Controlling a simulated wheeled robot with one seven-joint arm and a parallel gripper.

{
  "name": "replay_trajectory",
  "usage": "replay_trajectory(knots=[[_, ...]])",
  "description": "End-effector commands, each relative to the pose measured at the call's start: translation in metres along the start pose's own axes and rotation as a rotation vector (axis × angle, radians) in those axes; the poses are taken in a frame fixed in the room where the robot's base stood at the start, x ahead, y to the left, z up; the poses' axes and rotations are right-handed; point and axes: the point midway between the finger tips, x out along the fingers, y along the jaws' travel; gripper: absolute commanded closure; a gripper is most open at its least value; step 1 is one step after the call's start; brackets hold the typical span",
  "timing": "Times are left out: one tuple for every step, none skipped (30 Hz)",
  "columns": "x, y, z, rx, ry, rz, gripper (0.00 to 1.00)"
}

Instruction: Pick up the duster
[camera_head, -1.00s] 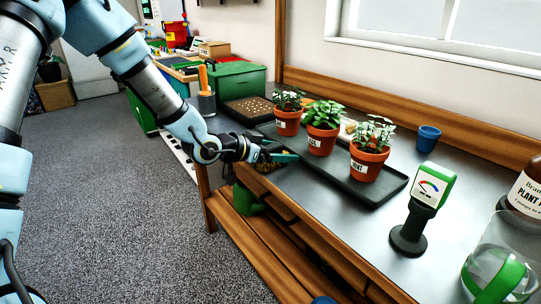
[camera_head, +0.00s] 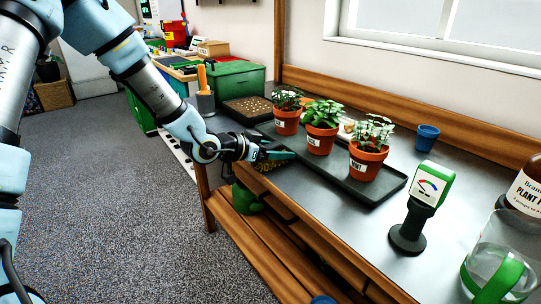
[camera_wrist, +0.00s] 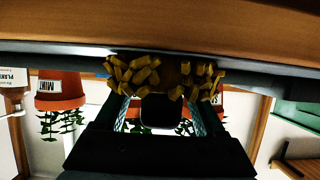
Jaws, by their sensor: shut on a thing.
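The duster's yellow-brown tufts (camera_wrist: 140,75) show in the wrist view at the ends of my gripper's fingers (camera_wrist: 161,100), in two clumps with a dark part between them. My gripper is shut on the duster; the fingers hide much of it. In the head view my gripper (camera_head: 274,155) is low over the bench's front left edge, just in front of the plant tray. Only a little yellow of the duster (camera_head: 266,166) shows beneath it there.
A black tray (camera_head: 388,192) holds three potted plants (camera_head: 321,140) close right of my gripper. A seed tray (camera_head: 246,104) and an orange-handled tool (camera_head: 203,77) stand behind. A meter (camera_head: 427,190), blue cup (camera_head: 428,138) and glass jug (camera_head: 492,262) stand to the right.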

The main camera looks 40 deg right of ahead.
Motion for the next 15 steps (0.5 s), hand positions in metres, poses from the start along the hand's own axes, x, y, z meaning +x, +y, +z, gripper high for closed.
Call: replay_trajectory(knots=[[0.000,0.000,0.000,0.000,0.000,0.000,0.93],[0.000,0.000,0.000,0.000,0.000,0.000,0.93],[0.000,0.000,-0.001,0.000,0.001,0.000,0.93],[-0.001,0.000,-0.002,0.001,0.001,0.000,0.93],[-0.001,0.000,-0.003,0.001,0.001,0.000,0.93],[-0.002,-0.001,-0.006,0.002,0.002,-0.001,0.93],[-0.004,-0.001,-0.009,0.004,0.003,-0.001,0.93],[-0.005,-0.001,-0.013,0.004,0.003,-0.001,0.93],[-0.008,-0.001,-0.019,0.004,0.003,-0.001,0.93],[-0.010,-0.001,-0.024,0.006,0.003,-0.002,0.93],[-0.012,-0.001,-0.030,0.005,0.003,-0.002,0.93],[-0.016,-0.001,-0.038,0.006,0.004,-0.003,0.93],[-0.018,-0.001,-0.043,0.005,0.003,-0.003,0.93],[-0.021,-0.001,-0.049,0.007,0.003,-0.003,0.93],[-0.024,-0.001,-0.057,0.005,0.003,-0.003,0.93]])
